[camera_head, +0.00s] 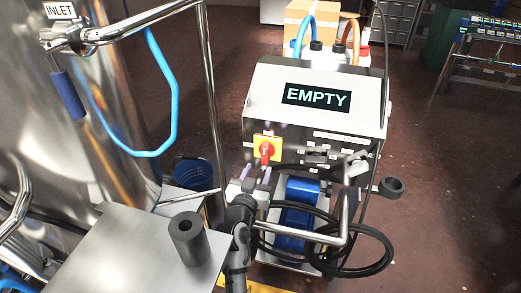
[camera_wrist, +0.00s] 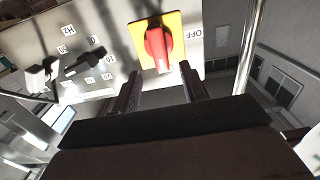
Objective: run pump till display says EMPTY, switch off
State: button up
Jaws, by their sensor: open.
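The pump unit is a steel cart with a dark display (camera_head: 316,97) on its sloped top, which reads EMPTY in pale letters. On its front is a red rotary switch handle (camera_head: 266,152) on a yellow plate (camera_head: 260,142). My gripper (camera_head: 257,172) is open just below the switch. In the wrist view, the red handle (camera_wrist: 158,47) stands upright in the picture on its yellow plate, with an OFF label (camera_wrist: 195,33) beside it. My fingertips (camera_wrist: 160,76) are short of the handle, one toward each side, apparently not touching it. A black dial (camera_wrist: 84,63) sits left of it.
A steel tank (camera_head: 85,100) with an INLET label (camera_head: 60,10) and blue hose stands left. A steel table (camera_head: 135,255) with a dark cylinder (camera_head: 188,240) is at front left. Black hose (camera_head: 365,250) coils by the blue pump motor (camera_head: 300,205). Floor at right is clear.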

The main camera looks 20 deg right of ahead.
aim_at(264, 156)
jog(key=p+x, duration=0.2)
jog(key=x, duration=0.5)
jog(key=shift+w+d, duration=0.2)
jog(key=shift+c, duration=0.4)
grip_shut()
jog(key=shift+a+n, duration=0.1)
jog(key=shift+n, duration=0.6)
jog(key=shift+o, duration=0.4)
grip_release()
